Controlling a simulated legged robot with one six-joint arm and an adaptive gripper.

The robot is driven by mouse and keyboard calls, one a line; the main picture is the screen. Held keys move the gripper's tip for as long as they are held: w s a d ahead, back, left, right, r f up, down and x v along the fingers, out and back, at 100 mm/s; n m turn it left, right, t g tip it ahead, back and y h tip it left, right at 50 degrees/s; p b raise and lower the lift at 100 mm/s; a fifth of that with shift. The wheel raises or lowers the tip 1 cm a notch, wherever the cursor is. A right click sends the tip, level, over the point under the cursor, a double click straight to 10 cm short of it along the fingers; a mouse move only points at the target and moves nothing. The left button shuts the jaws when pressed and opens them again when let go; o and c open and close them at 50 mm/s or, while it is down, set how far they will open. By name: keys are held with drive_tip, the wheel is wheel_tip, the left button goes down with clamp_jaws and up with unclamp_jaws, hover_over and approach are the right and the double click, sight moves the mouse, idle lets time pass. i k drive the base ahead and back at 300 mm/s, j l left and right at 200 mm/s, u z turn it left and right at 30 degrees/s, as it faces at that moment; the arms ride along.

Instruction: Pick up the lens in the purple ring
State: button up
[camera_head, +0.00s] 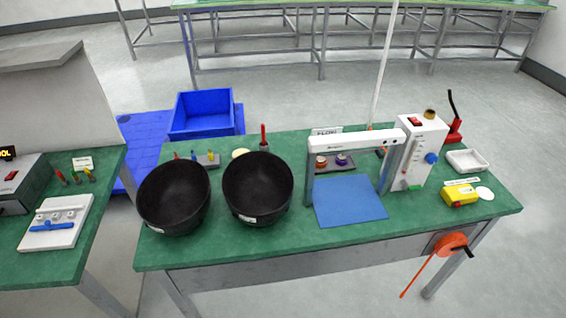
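A small purple ring piece (341,159) sits on a low dark holder on the green table, behind the blue mat and seen through the white arch frame. It is too small to make out the lens glass inside it. An orange-brown ring piece (321,162) sits just to its left on the same holder. My gripper is not in view.
A white arch frame (352,139) stands over the blue mat (348,202), in front of the rings. A white instrument box (418,150) stands to the right. Two black bowls (174,199) (257,188) fill the table's left front. A yellow device (459,196) lies at right.

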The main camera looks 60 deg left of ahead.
sight(341, 160)
drive_tip(key=u, duration=2)
drive_tip(key=i+l+u, duration=0.15)
drive_tip(key=i+l, duration=0.3)
drive_tip(key=i, duration=0.25)
drive_tip(key=i+l+u, duration=0.15)
drive_tip(key=i+l, duration=0.4)
drive_tip(key=i, duration=0.15)
drive_tip(key=i+u, duration=0.1)
